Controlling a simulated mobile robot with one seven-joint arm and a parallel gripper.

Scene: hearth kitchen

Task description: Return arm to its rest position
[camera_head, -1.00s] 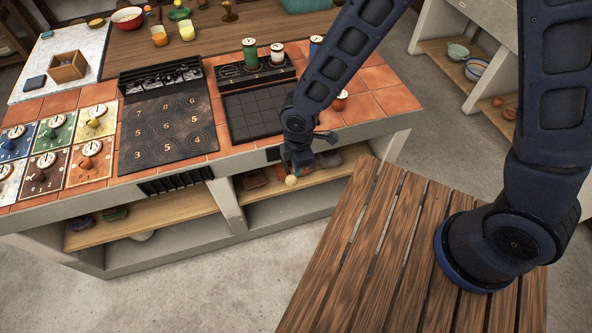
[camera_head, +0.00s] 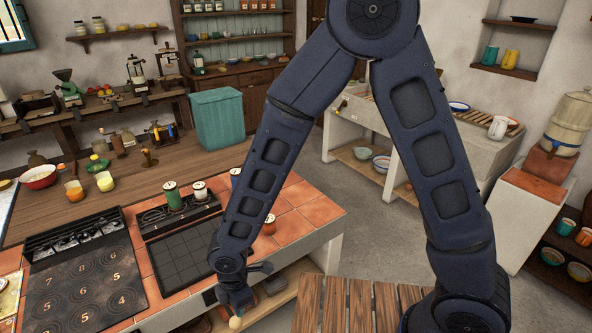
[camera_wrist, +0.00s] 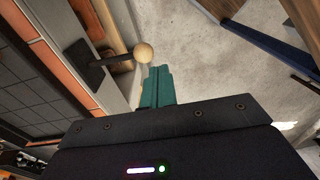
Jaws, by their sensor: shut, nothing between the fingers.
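My arm reaches down over the front edge of the tiled counter (camera_head: 289,228). My gripper (camera_head: 238,303) hangs just off that edge, close to a round pale wooden knob (camera_head: 235,322). In the wrist view the teal fingers of my gripper (camera_wrist: 157,86) are together with nothing between them. The knob also shows in the wrist view (camera_wrist: 143,53), on a dark stem from the counter front, just beyond and left of the fingertips. I cannot tell whether they touch.
A slatted wooden surface (camera_head: 357,305) lies right of the counter. A dark grid panel (camera_head: 185,255) and a numbered cooktop (camera_head: 82,285) are set in the tiles. Spools (camera_head: 173,196) stand behind the grid. Grey floor (camera_head: 375,235) is open beyond the counter's right end.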

